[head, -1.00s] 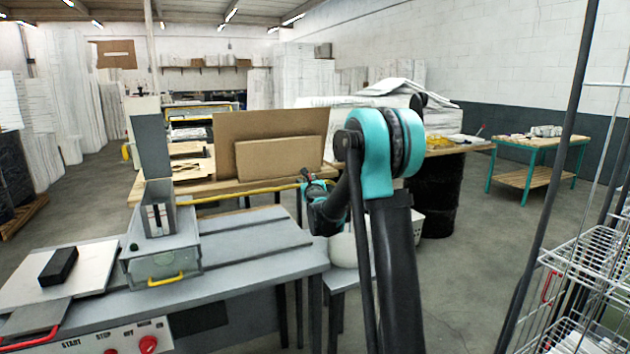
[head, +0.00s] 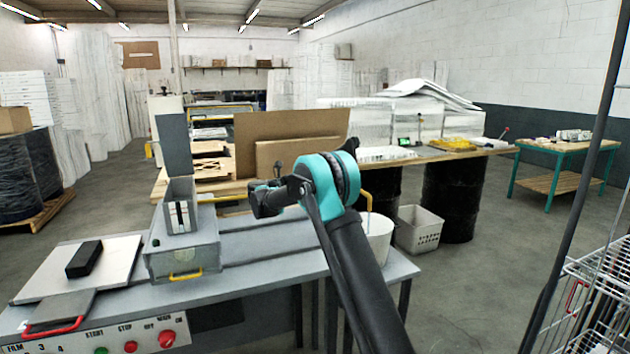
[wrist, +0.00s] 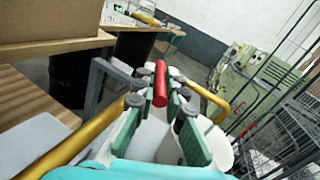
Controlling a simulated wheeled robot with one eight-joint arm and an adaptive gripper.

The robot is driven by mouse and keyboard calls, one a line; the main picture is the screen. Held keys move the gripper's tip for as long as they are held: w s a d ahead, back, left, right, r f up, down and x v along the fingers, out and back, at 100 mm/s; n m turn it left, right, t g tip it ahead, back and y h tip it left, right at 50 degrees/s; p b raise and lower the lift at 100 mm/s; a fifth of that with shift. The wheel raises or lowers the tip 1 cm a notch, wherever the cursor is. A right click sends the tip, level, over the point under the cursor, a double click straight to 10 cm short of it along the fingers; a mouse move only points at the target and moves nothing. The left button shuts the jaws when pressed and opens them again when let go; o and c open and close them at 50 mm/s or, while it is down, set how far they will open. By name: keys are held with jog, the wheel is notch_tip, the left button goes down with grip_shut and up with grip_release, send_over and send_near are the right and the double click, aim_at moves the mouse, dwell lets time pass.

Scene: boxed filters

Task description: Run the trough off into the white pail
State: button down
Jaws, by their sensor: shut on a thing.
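My gripper (head: 266,198) is at the yellow pipe (head: 236,196), left of the pail in the head view. In the wrist view, my gripper (wrist: 157,92) has its green-sided fingers shut on a red bar-shaped handle (wrist: 161,78). The pipe (wrist: 88,142) passes on both sides of the fingers there. Its far end bends down over the white pail (head: 377,243), whose rim also shows right of the fingers in the wrist view (wrist: 219,150). A grey boxy unit (head: 182,250), perhaps the trough, stands on the bench. Its inside and any flow are hidden.
The grey bench (head: 262,267) carries a light plate with a black block (head: 84,259). A brown board (head: 285,135) stands behind the pipe. A pale perforated basket (head: 419,230) is on the floor right of the pail. A wire rack (head: 600,275) stands at the right.

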jog(key=shift+w+a+m+g+h, duration=0.3)
jog(key=shift+w+m+g+h, duration=0.3)
jog(key=shift+g, duration=0.3)
jog(key=c, duration=1.6)
grip_release()
jog(key=shift+s, duration=0.1)
jog(key=v, duration=1.2)
